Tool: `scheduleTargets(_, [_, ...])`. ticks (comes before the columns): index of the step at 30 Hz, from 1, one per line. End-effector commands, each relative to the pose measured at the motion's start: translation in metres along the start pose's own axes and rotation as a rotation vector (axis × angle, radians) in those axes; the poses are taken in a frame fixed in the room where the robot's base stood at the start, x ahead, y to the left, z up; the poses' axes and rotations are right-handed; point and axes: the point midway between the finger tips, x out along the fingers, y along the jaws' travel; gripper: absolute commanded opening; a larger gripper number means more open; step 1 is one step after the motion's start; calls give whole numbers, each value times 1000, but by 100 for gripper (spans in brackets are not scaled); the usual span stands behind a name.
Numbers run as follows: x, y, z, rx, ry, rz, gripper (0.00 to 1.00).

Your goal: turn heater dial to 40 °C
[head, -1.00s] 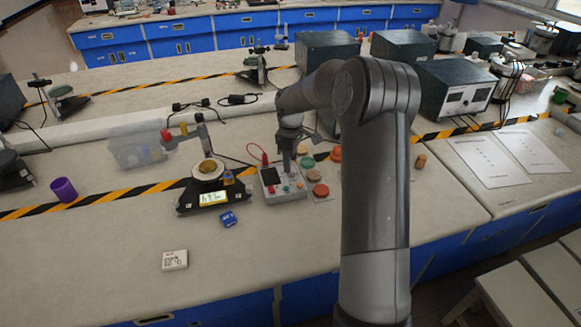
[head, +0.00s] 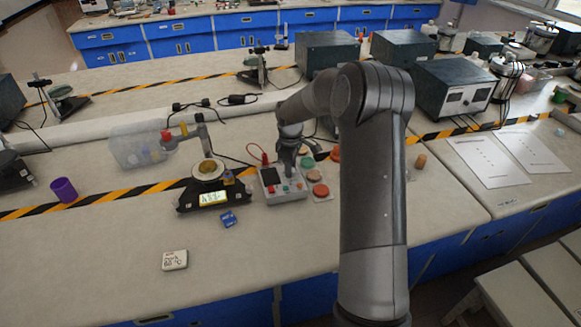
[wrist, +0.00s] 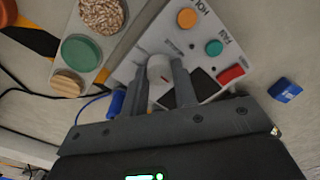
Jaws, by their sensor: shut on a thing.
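The heater control box (head: 282,190) is a light grey panel on the bench, with a dark screen and coloured buttons. In the wrist view its face (wrist: 200,55) shows an orange button marked HOLD, a green button marked FAN and a red switch. The pale round dial (wrist: 158,70) has a small red mark. My gripper (wrist: 161,84) is shut on the dial, one finger on each side. In the head view my gripper (head: 287,165) comes down onto the box from above and hides the dial. I cannot read the dial's scale or the setting.
A scale (head: 210,196) with a lit display stands left of the box. A tray with round coloured samples (head: 320,190) lies at its right. A blue block (head: 228,219) and a white box (head: 174,260) lie in front. The bench front is mostly clear.

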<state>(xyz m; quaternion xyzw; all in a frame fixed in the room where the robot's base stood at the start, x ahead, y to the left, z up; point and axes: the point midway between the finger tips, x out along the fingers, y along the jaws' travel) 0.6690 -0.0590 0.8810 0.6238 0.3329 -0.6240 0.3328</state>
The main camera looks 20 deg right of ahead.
Motion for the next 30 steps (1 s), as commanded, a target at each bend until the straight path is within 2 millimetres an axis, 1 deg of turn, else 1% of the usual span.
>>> scheduleTargets(1, [0,0,0,0,0,1,11])
scheduleTargets(4, [0,0,0,0,0,1,3])
scheduleTargets(10, [0,0,0,14,0,1,3])
scheduleTargets(14, [-1,0,-1,53,1,1,3])
scheduleTargets(20, [-1,0,-1,175,1,1,3])
scheduleTargets(30, [-1,0,-1,462,0,1,3])
